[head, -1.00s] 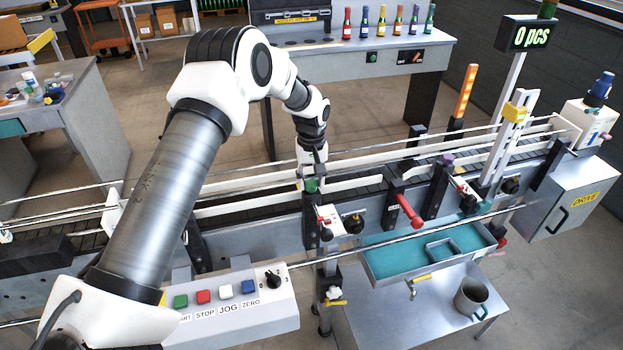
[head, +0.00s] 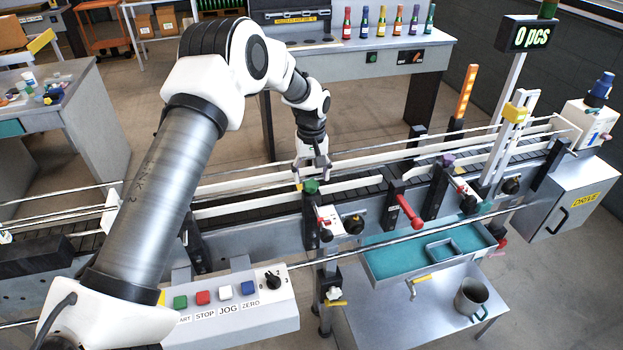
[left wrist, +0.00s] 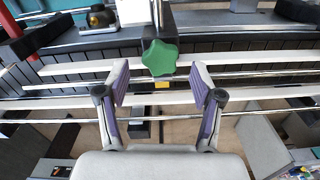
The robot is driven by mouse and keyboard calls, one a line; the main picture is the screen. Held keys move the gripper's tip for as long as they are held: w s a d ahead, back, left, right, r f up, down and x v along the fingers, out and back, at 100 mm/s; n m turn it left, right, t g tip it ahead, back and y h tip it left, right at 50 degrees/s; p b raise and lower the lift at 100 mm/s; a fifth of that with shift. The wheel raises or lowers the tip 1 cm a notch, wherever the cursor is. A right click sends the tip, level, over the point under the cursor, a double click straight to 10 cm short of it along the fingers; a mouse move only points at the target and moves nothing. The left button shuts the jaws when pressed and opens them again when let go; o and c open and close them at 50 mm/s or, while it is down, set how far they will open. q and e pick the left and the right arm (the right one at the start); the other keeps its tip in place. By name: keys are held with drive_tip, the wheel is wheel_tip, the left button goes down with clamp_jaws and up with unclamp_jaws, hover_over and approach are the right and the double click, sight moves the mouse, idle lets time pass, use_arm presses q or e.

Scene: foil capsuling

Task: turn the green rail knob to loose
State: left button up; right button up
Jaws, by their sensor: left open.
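The green rail knob (head: 311,186) sits on top of a dark post at the near side of the conveyor (head: 250,205). My left gripper (head: 313,176) is above and just behind the knob in the head view. In the left wrist view my left gripper (left wrist: 158,82) is open, its purple-lined fingers spread to either side, with the knob just beyond the gap between the tips. Nothing is held. My right gripper is not in view.
White guide rails (head: 240,203) run along the conveyor. A purple knob (head: 448,160) and a red handle (head: 409,211) stand to the right. A button panel (head: 230,305) is in front, and a teal-lined tray (head: 385,266) hangs at the right.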

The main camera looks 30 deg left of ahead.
sight(312, 183)
use_arm(q)
wheel_tip(312, 183, up, 10)
